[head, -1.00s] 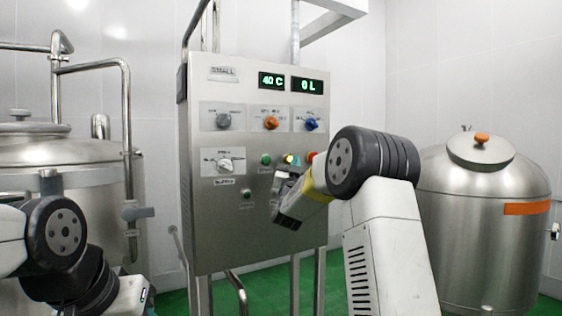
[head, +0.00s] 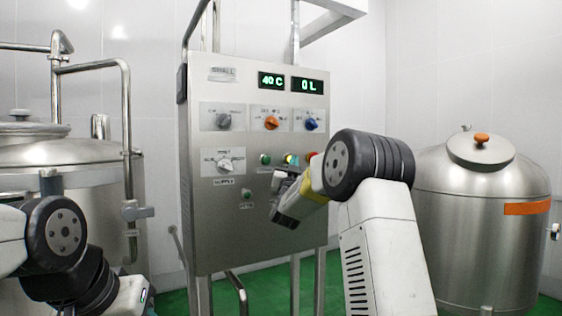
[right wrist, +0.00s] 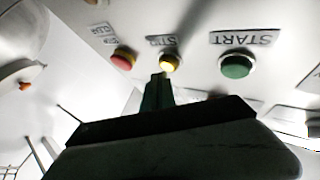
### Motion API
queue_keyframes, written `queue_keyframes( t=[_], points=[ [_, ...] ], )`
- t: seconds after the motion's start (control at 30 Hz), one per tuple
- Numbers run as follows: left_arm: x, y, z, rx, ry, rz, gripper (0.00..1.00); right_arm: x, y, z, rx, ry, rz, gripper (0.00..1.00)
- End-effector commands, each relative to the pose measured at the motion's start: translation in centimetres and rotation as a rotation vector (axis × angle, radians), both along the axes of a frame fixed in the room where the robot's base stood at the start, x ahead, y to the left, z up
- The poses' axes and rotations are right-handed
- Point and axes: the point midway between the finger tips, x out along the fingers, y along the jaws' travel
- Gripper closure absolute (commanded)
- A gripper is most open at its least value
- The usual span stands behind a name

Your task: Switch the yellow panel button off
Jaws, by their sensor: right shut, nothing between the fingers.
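The yellow panel button (head: 289,159) sits on the steel control panel between a green button on its left and a red one on its right, and it looks bright. In the right wrist view the yellow button (right wrist: 169,62) is just beyond my fingertips. My right gripper (head: 277,190) is shut and empty, in front of the panel just below the yellow button. In the right wrist view its shut fingers (right wrist: 160,88) point at the yellow button; I cannot tell whether they touch it. My left arm shows at the lower left, but its gripper is out of view.
The green start button (right wrist: 237,66) and the red button (right wrist: 123,57) flank the yellow one closely. Knobs and green displays (head: 288,83) sit higher on the panel (head: 225,250). Steel tanks stand left (head: 95,151) and right (head: 480,240).

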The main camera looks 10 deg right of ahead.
Motion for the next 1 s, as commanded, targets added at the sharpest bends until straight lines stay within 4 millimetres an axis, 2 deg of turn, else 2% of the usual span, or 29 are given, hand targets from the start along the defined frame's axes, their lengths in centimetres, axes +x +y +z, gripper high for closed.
queue_keyframes(
  t=[1.0],
  points=[
    [0.00,0.00,0.00,0.000,0.000,0.000,0.64,0.88,0.33,0.03,0.000,-0.001,0.000,1.00]
  ],
)
